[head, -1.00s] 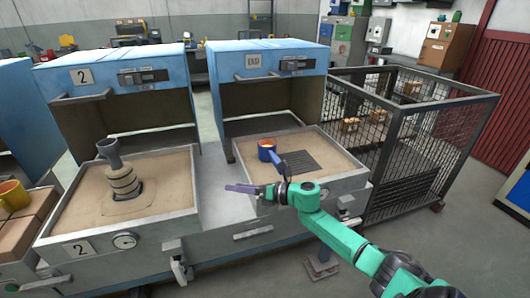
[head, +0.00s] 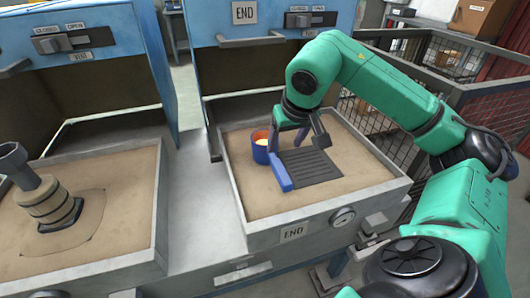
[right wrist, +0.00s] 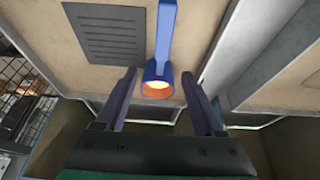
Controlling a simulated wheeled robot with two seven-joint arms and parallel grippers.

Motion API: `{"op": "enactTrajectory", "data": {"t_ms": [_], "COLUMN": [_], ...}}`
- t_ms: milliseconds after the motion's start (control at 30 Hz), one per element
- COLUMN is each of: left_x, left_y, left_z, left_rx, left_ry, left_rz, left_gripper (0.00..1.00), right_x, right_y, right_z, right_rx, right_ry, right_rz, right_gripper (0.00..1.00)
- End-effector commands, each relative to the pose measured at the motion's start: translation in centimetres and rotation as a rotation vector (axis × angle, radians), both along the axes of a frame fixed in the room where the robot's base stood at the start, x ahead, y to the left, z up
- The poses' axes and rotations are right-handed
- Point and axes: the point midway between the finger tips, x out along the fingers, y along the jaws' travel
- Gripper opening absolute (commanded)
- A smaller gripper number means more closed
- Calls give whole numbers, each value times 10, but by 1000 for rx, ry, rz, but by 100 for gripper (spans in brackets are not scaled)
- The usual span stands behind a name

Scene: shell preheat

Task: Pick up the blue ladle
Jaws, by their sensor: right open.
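The blue ladle has a cup (head: 260,150) with a glowing orange inside and a straight blue handle (head: 281,175). It rests in the sand bed of the END station, beside a dark slotted grate (head: 310,166). My right gripper (head: 287,146) is over the bed, close to the ladle, with nothing between its fingers in its grip. In the right wrist view, the open fingers (right wrist: 160,74) stand wide on either side of the ladle cup (right wrist: 159,86), and the handle (right wrist: 165,35) points away. I cannot tell the exact height gap. My left gripper is not in view.
The END sand tray's metal rim (head: 232,190) surrounds the ladle. The blue END hood (head: 270,60) stands behind it. A grey funnel-topped stack (head: 45,195) stands in the left sand bed. A wire cage (head: 440,65) is at the right.

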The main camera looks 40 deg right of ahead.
Motion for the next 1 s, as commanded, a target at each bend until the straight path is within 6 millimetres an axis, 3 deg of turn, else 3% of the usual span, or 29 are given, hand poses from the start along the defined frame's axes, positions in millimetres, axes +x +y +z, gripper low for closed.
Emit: {"op": "enactTrajectory", "data": {"t_ms": [33, 200, 433, 633, 833, 867, 1000], "left_x": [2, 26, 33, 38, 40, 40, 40], "left_y": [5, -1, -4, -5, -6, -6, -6], "left_z": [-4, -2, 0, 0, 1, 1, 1], "left_rx": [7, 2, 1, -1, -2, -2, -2], "left_ry": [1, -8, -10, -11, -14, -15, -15], "left_rz": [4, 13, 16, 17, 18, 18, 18], "left_gripper": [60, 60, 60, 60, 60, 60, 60], "right_x": [4, 20, 32, 47, 49, 49, 48], "right_y": [-2, -7, -10, -14, -15, -15, -15], "right_z": [-16, -55, -80, -114, -117, -117, -116], "right_rx": [1, 6, 7, 8, 7, 7, 7], "right_ry": [5, 4, 3, 4, 0, 1, 1], "right_rz": [-2, -2, -2, -3, -3, -3, -3], "right_gripper": [70, 70, 70, 70, 70, 66, 13]}}
